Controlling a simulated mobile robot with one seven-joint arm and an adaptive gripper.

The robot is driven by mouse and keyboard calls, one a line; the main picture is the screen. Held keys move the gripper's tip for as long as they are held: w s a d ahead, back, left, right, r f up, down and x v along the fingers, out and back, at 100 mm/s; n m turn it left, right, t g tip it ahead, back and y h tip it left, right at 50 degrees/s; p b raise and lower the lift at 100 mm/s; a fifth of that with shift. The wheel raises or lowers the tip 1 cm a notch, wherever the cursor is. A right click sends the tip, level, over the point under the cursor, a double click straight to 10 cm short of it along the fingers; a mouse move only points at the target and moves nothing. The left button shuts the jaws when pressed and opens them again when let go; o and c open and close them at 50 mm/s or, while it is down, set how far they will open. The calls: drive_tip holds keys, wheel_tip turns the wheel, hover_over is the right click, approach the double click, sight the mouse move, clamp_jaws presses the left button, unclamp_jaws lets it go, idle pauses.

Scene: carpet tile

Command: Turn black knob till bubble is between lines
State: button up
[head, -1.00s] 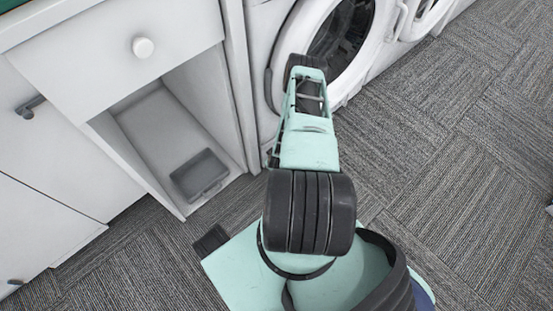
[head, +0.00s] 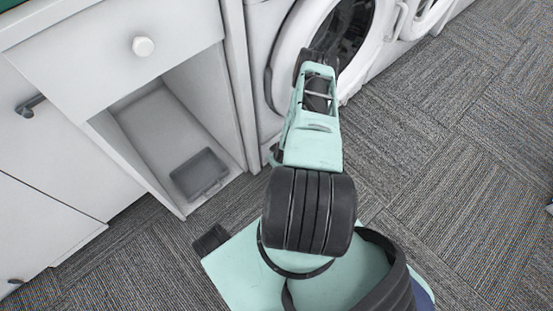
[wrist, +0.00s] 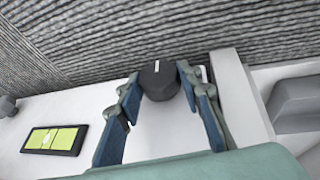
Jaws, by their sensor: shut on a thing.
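The black knob (wrist: 157,86), with a white mark on its top, sits between the two fingertips of my gripper (wrist: 162,78) in the wrist view. The blue-grey fingers are shut on its sides. Left of the gripper, a bubble level (wrist: 54,139) with a yellow-green vial in a black frame lies on a white surface. A pale bubble shows left of the vial's middle; its exact place against the lines is too small to tell. In the head view my arm hides the fingertips, the knob and the level.
A white cabinet (head: 120,65) with an open lower bay stands at left in the head view, with a grey tray (head: 200,174) in the bay. A front-loading washer (head: 290,50) stands behind my arm.

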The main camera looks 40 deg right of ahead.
drive_tip(key=y, duration=0.1)
drive_tip(key=d+y, duration=0.1)
drive_tip(key=shift+m+y, duration=0.4)
drive_tip(key=shift+d+m+y, duration=0.1)
drive_tip(key=shift+m+y, duration=0.2)
drive_tip(key=shift+y, duration=1.7)
drive_tip(key=shift+w, duration=0.1)
drive_tip(key=o, duration=1.2)
drive_tip(key=shift+c, duration=0.2)
drive_tip(key=v, duration=1.2)
drive_tip(key=shift+y, duration=0.3)
drive_tip(key=shift+w+d, duration=0.15)
drive_tip(key=shift+w, duration=0.05)
